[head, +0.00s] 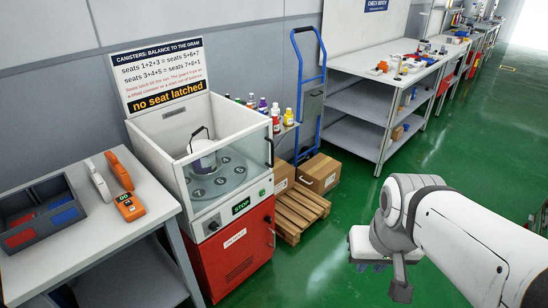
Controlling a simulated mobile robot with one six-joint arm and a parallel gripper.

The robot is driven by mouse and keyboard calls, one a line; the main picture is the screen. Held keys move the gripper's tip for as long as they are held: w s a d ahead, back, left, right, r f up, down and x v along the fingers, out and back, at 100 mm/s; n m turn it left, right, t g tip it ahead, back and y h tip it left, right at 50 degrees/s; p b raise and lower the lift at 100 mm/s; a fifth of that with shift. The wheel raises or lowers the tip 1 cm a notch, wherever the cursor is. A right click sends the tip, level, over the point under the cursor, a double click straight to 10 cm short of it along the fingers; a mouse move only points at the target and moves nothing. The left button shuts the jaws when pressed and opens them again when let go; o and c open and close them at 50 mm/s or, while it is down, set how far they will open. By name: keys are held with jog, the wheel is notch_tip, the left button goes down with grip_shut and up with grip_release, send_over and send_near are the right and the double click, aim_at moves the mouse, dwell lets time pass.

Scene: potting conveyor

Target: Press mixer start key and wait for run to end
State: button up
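The mixer (150,155) is a white open-topped cabinet over a red base. A white pail with a dark handle (203,160) stands inside it on a round plate with numbered seats. The front panel has a green STOP label (241,206), a small green key (262,193) to its right and a dark round knob (213,226) to its left. The sign (160,78) behind reads "no seat latched". My gripper (400,290) hangs over the green floor, well right of the mixer and apart from it. Its fingers are not clear enough to show whether they are open.
A bench (105,240) at left holds a grey bin (75,228) and orange handheld devices. Right of the mixer are cartons (318,173) on a pallet (300,212) and a blue hand truck (297,90). A shelved workbench (350,66) stands behind. Green floor between is clear.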

grip_shut()
dwell(1.1)
